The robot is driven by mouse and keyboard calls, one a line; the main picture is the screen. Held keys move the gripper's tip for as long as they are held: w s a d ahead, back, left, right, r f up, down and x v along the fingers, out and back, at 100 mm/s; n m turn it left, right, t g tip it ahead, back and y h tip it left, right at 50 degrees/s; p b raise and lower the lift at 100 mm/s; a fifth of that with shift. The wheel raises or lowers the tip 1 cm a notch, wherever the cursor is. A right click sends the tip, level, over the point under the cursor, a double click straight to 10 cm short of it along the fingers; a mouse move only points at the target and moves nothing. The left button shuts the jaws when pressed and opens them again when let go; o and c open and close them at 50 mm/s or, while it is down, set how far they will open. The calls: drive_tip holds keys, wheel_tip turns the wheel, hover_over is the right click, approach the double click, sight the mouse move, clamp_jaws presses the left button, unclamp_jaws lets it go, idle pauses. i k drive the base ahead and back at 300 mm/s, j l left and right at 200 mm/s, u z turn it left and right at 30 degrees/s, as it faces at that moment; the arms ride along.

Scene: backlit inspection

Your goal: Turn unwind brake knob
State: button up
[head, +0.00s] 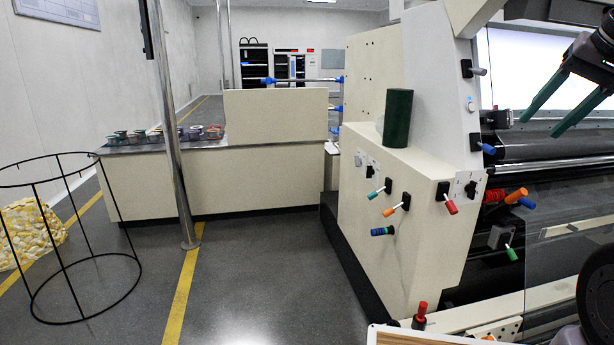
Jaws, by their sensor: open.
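No knob carries a readable label, so I cannot tell which is the unwind brake knob. The cream machine side panel (400,240) bears a teal-tipped lever (376,193), an orange-tipped lever (390,211), a blue ringed knob (382,231) and a red-tipped lever (450,206). Further right are a blue-tipped lever (487,148), an orange handle (515,195) and a green-tipped lever (511,252). My gripper (539,128), with two long green fingers, is open and empty at the upper right, in front of the bright backlit panel (515,65). It appears apart from all knobs.
A dark green cylinder (397,117) stands on the machine ledge. A red-topped knob (421,308) stands at the machine's lower front. A steel post (175,130) and black wire hoop frame (87,258) stand left. The grey floor (260,275) between is clear.

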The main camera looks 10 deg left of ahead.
sight(370, 171)
drive_tip(key=u, duration=0.35)
drive_tip(key=k+j, duration=0.1)
drive_tip(key=j, duration=0.25)
drive_tip(key=k+j+z, duration=0.1)
drive_tip(key=j, duration=0.2)
drive_tip(key=k+j+z, duration=0.1)
drive_tip(key=j+z, duration=0.25)
drive_tip(key=j, duration=0.9)
drive_tip(key=i+j+z, duration=0.15)
drive_tip(key=j, duration=0.2)
drive_tip(key=i+j+z, duration=0.1)
drive_tip(key=i+j, duration=0.15)
drive_tip(key=i+j+z, duration=0.15)
drive_tip(key=j, duration=0.35)
drive_tip(key=i+j+z, duration=0.45)
drive_tip(key=i+j, duration=0.9)
drive_tip(key=i+l, duration=0.05)
drive_tip(key=i, duration=0.05)
